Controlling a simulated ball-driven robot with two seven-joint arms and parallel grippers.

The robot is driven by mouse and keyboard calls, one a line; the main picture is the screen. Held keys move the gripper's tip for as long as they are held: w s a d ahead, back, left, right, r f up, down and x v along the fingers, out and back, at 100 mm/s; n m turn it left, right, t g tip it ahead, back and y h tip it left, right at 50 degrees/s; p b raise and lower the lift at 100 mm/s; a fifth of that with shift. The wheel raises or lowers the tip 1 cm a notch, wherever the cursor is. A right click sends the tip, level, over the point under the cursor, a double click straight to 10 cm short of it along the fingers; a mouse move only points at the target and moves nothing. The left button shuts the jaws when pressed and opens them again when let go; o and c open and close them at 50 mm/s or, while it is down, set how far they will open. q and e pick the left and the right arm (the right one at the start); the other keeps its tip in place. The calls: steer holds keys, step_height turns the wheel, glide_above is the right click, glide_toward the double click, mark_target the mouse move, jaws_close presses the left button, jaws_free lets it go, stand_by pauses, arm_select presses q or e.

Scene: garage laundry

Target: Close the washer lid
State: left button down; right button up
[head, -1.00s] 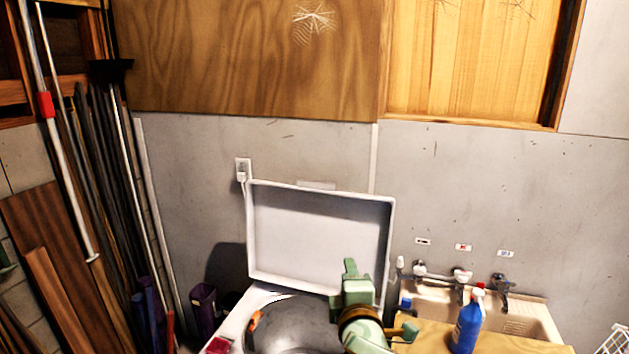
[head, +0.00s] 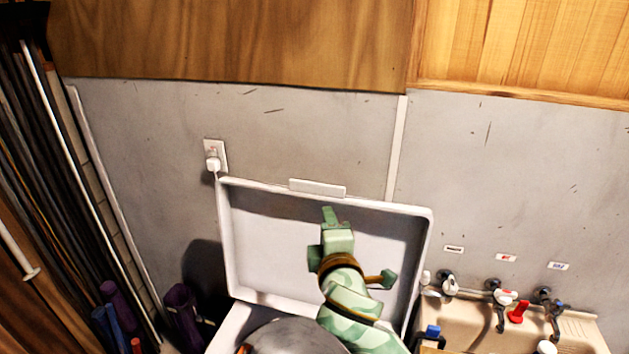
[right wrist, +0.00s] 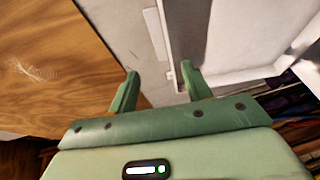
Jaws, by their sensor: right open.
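The washer lid (head: 300,240) is a white shallow panel with a raised rim. It stands open and upright against the grey wall, with a small tab (head: 317,188) on its top edge. Part of the white washer top (head: 226,330) shows below it. My right gripper (head: 330,216) is in front of the lid's upper middle, just below the tab, and is empty. In the right wrist view its two fingers (right wrist: 160,78) are apart, with the lid's rim (right wrist: 182,45) near them. I cannot tell whether they touch the lid. My left gripper is out of view.
A utility sink (head: 460,315) with taps stands right of the washer. Purple containers (head: 183,315) and long poles (head: 50,150) crowd the left side. A wooden cabinet (head: 230,40) hangs above the lid. A plugged outlet (head: 213,156) is on the wall.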

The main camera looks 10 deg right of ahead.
glide_toward(317, 189)
steer(key=w, duration=0.4)
steer(key=w+f, duration=0.1)
steer(key=w, duration=0.1)
steer(key=shift+w, duration=0.35)
steer(key=shift+w+f, duration=0.1)
steer(key=shift+w, duration=0.7)
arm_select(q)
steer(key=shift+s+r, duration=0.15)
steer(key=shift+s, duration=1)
arm_select(e)
steer(key=shift+s, duration=0.1)
steer(key=shift+c, duration=0.3)
steer(key=c, duration=1)
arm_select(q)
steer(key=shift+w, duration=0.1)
arm_select(e)
jaws_close()
